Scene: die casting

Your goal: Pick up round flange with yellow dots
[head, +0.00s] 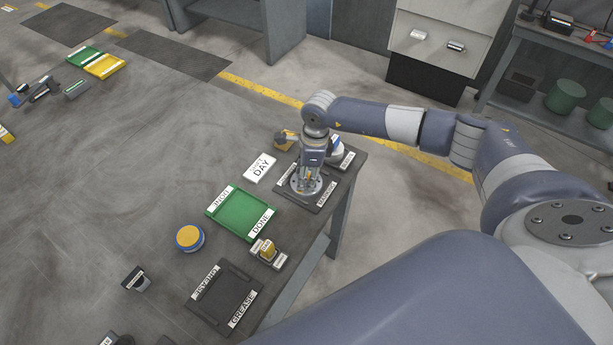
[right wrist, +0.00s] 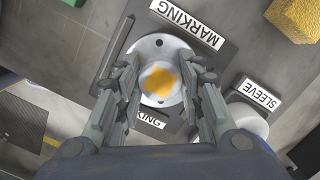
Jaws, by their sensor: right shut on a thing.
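The round flange with yellow dots (head: 301,189) is a silver disc with holes near its rim. It is at the dark tray labelled MARKING (head: 324,199) on the right part of the table. In the right wrist view the flange (right wrist: 149,51) shows a yellow patch on its middle. My right gripper (head: 307,177) points down over the flange. In the right wrist view the right gripper (right wrist: 160,84) has one finger on each side of the flange's raised middle and is shut on it. I cannot tell if the flange touches the tray. My left gripper is not in view.
Near the right gripper stand a white part by the SLEEVE label (right wrist: 260,93) and a yellow block (right wrist: 296,16).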

